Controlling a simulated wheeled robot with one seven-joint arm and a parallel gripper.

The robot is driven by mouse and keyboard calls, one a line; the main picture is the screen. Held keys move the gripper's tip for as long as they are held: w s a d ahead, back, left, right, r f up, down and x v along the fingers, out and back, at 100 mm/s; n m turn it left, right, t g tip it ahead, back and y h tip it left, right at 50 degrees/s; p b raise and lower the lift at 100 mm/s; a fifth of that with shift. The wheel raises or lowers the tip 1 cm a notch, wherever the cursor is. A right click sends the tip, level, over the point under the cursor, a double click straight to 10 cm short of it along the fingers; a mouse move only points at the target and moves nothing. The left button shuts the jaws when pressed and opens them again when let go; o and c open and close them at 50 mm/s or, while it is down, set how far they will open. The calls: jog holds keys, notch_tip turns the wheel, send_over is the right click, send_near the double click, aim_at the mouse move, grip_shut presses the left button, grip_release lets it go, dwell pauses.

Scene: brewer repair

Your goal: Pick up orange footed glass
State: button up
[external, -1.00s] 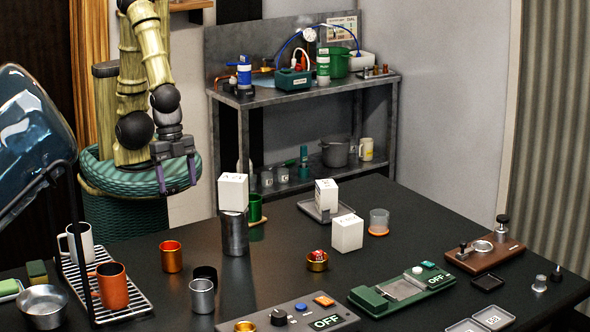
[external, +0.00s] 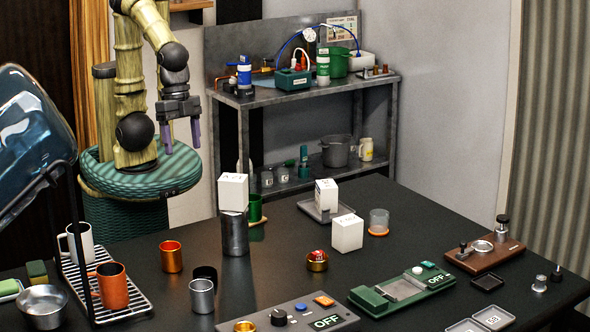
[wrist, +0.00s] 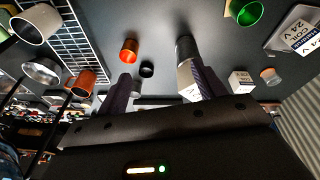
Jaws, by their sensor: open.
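A clear glass with an orange foot (external: 379,222) stands upright on the black table, right of the white boxes. It shows small at the right of the wrist view (wrist: 270,76). My gripper (external: 181,137) is open and empty, high over the far left side of the table, well apart from the glass. Its two dark fingers (wrist: 160,95) point out over the table in the wrist view. Nothing is between them in its grasp.
A white box (external: 347,233) stands just left of the glass. Another white box (external: 233,192) sits on a tall dark cylinder (external: 235,235). An orange metal cup (external: 171,257) and an orange mug (external: 112,286) stand at left. A green-based device (external: 405,290) lies in front.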

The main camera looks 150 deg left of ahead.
jog(key=w+a+n, duration=0.2)
jog(key=w+n, duration=0.1)
jog(key=w, duration=0.1)
jog(key=w+a+n+h+b, duration=0.1)
jog(key=w+a+n, duration=0.1)
jog(key=w+n, duration=0.1)
jog(key=w+a+f+n+t+b, duration=0.1)
jog(key=w+a+n, duration=0.1)
jog(key=w, duration=0.3)
jog(key=shift+w+n+h, duration=0.1)
jog(key=shift+n+h, duration=0.2)
jog(key=shift+n, duration=0.2)
jog(key=w+a+n+t+h+b, duration=0.1)
jog(key=w+a+n+t+b, duration=0.1)
jog(key=w+a+n, duration=0.6)
jog(key=n+t+b, duration=0.2)
jog(key=n+t, duration=0.6)
jog(key=n, duration=0.6)
send_over(383, 218)
jog(key=s+a, duration=0.1)
jog(key=s, duration=0.4)
notch_tip(383, 218, down, 15)
jog(key=shift+a+f, duration=0.15)
jog(key=shift+f, duration=0.15)
jog(key=shift+f, duration=1.75)
